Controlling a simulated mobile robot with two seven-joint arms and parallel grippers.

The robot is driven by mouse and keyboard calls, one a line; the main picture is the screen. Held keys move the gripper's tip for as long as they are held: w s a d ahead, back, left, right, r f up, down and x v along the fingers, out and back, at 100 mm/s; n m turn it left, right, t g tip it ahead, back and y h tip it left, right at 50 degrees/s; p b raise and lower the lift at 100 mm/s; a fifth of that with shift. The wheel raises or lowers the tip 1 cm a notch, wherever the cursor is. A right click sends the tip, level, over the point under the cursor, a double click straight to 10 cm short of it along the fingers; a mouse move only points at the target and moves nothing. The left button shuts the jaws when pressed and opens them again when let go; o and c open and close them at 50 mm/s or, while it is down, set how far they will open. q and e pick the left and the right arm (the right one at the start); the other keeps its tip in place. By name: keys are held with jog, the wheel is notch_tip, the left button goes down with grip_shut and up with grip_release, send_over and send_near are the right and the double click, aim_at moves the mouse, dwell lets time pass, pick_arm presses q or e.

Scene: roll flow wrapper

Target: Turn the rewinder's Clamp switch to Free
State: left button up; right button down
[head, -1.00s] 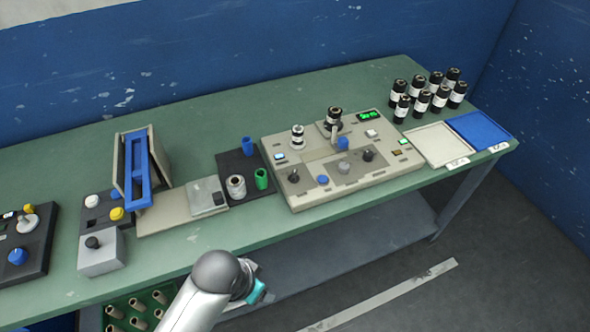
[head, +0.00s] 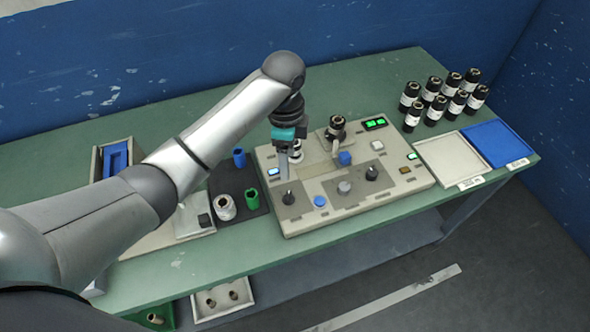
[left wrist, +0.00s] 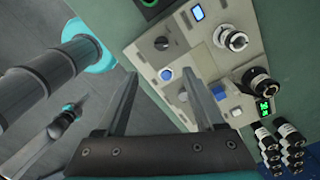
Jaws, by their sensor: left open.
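The rewinder (head: 330,215) is a beige console on the green table in the head view. A black rotary knob (head: 288,198) sits at its front left, and another (head: 372,173) further right. Their labels are too small to read, so I cannot tell which is the Clamp switch. My left gripper (head: 284,172) is open and empty, pointing down just above and behind the left knob. In the left wrist view that black knob (left wrist: 162,43) shows beyond the fingers, and a blue button (left wrist: 165,74) appears between the fingertips. What looks like my right gripper (left wrist: 66,116) is small at the left there, its jaws unclear.
A blue block (head: 345,158) and a reel on a post (head: 337,126) stand on the console near my left gripper. A dark mat (head: 226,181) with spools lies to the left. Black rolls (head: 437,93) and two trays (head: 451,158) are at the right.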

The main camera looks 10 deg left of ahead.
pick_arm(q)
send_over(288, 195)
notch_tip(288, 195, down, 5)
notch_tip(288, 195, down, 9)
jog(key=b, duration=0.2)
jog(key=shift+r+b, duration=0.1)
jog(key=shift+b, duration=0.3)
jog(key=shift+f, duration=0.45)
pick_arm(e)
jog(key=f, duration=0.3)
jog(key=shift+s+d, duration=0.1)
jog(key=shift+s, duration=0.3)
pick_arm(q)
jog(key=shift+c, duration=0.3)
pick_arm(e)
jog(key=shift+s, duration=0.1)
pick_arm(q)
jog(key=c, duration=0.3)
grip_shut()
pick_arm(e)
jog(key=shift+s, duration=0.15)
